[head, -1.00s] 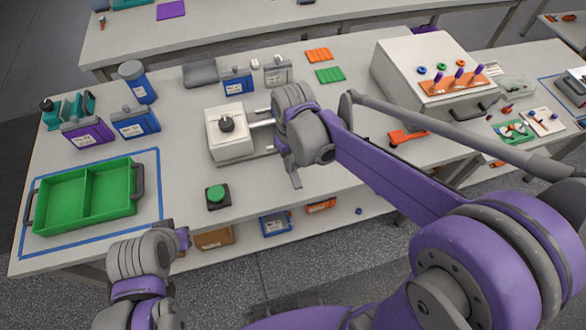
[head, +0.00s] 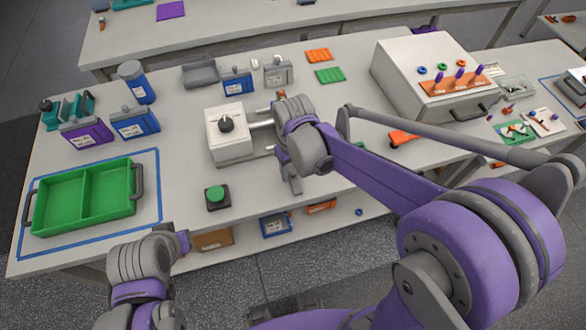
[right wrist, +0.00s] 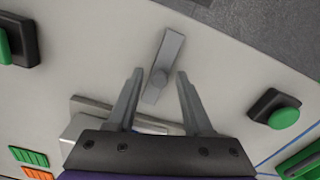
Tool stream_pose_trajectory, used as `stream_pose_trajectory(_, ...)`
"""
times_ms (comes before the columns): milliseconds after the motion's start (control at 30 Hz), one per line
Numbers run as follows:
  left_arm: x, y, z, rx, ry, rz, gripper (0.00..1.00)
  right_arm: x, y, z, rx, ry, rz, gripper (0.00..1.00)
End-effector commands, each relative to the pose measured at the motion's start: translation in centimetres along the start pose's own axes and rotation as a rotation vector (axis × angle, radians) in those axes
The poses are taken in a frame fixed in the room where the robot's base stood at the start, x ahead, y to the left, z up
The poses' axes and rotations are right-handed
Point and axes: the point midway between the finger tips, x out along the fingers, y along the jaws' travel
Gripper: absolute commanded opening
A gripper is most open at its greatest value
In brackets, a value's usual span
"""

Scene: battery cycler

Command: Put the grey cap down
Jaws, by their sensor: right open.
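In the head view my right gripper (head: 287,168) is low over the table, right of the white device with a black knob (head: 230,140); I cannot make out the cap clearly there. My left gripper (head: 183,241) shows only partly at the lower left, and its jaws cannot be read.
A green button (head: 217,197) stands left of my right gripper. A green two-part tray (head: 84,197) lies inside blue tape at the left. Purple and blue containers stand behind it. A large white box (head: 425,70) is at the right. The front table edge is close.

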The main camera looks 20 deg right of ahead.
Motion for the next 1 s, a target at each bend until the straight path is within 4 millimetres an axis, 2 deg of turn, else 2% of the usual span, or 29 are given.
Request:
stream_pose_trajectory(133,-0.1,0.0,-0.2,0.0,0.002,0.0,0.0,-0.2,0.0,0.0,0.0,0.001,0.0,0.51)
stream_pose_trajectory(267,-0.4,0.0,-0.5,0.0,0.005,0.0,0.0,-1.5,0.0,0.0,0.0,0.001,0.0,0.51)
stream_pose_trajectory(600,-1.0,0.0,-1.3,0.0,0.014,0.0,0.0,-8.7,0.0,-0.1,0.0,0.001,0.0,0.51)
stream_pose_trajectory(733,-1.1,0.0,-1.5,0.0,0.015,0.0,0.0,-10.8,0.0,0.0,0.0,0.001,0.0,0.51)
stream_pose_trajectory(900,-1.1,0.0,-1.6,0.0,0.016,0.0,0.0,-12.2,0.0,0.1,0.002,0.004,0.0,0.51)
stream_pose_trajectory(1000,-1.1,0.0,-1.6,0.0,0.016,0.0,0.0,-12.3,0.3,1.1,0.022,0.035,0.005,0.51)
